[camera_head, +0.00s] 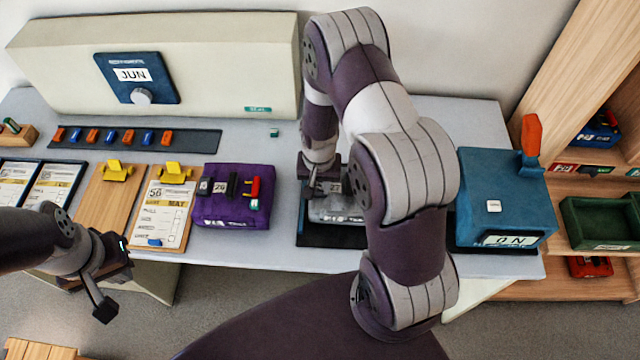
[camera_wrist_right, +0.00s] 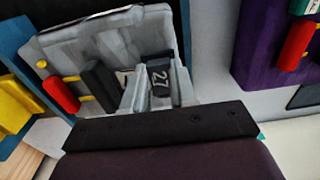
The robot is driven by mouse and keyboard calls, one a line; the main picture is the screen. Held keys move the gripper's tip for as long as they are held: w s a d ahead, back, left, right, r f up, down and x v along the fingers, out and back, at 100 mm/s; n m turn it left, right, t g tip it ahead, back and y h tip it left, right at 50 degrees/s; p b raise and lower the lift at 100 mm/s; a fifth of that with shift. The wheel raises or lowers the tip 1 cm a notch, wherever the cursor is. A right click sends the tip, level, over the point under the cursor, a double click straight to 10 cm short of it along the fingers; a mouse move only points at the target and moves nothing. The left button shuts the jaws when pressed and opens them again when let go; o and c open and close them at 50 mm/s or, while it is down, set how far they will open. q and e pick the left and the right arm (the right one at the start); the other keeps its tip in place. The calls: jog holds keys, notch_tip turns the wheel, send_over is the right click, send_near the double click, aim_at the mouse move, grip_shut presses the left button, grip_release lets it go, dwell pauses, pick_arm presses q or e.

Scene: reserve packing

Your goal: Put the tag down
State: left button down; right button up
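The tag is a small dark piece marked 27 (camera_wrist_right: 159,76). In the right wrist view it stands between the two grey fingers of my right gripper (camera_wrist_right: 158,92), which look closed on its sides. The grey case (camera_wrist_right: 105,45), with a black bar and a red lever, lies right behind and below it. I cannot tell whether the tag touches the case. In the head view my right gripper (camera_head: 326,188) is over the grey case (camera_head: 340,212), partly hidden by my arm. My left gripper (camera_head: 106,300) hangs in front of the table edge, away from the tag; its finger gap is unclear.
A purple case (camera_head: 230,212) with tags and a red lever stands left of the grey case. A blue box (camera_head: 508,190) with an orange lever is at right. Clipboards (camera_head: 165,205) and a dark strip of coloured pieces (camera_head: 180,142) lie left. A wooden shelf (camera_head: 600,280) stands at far right.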

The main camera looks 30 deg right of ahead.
aim_at(319, 186)
jog(key=r, duration=0.4)
jog(key=shift+w+r, duration=0.2)
jog(key=shift+r, duration=0.05)
notch_tip(319, 186, up, 7)
jog(key=s+a+r+n, duration=0.1)
jog(key=s+r+n, duration=0.1)
jog(key=s, duration=0.1)
jog(key=s+a+r+n, duration=0.2)
jog(key=s, duration=0.1)
jog(key=s+a+r+n+t, duration=0.1)
jog(key=s+a+r+n, duration=0.1)
jog(key=s, duration=0.1)
jog(key=shift+s+a+n+b, duration=0.2)
jog(key=shift+n+b, duration=0.1)
jog(key=shift+w+f, duration=0.1)
jog(key=shift+d, duration=0.1)
